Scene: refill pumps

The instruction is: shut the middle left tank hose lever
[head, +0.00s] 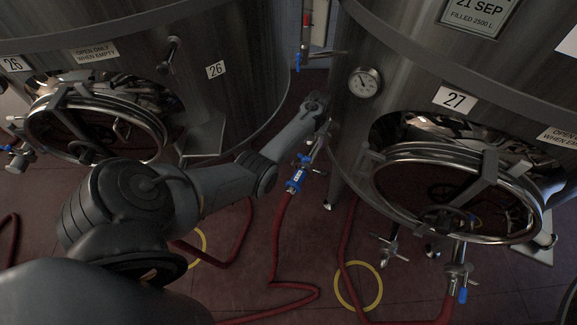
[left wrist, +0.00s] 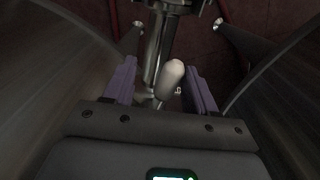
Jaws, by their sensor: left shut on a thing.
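My left arm reaches in from the left to the gap between the tank marked 26 (head: 235,45) and the tank marked 27 (head: 400,95). My left gripper (left wrist: 160,85) is down by the metal pipework there, and its fingers are mostly hidden in the head view. In the left wrist view its two purple fingers stand on either side of a pale rounded lever handle (left wrist: 172,74), and it is shut on it. The lever's metal valve (head: 318,148) shows just below the gripper in the head view. My right gripper is not in view.
A blue hose fitting (head: 295,180) with a red hose (head: 278,240) hangs below the arm. Round manway doors stick out from both tanks. Yellow rings (head: 375,285) and red hoses lie on the floor.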

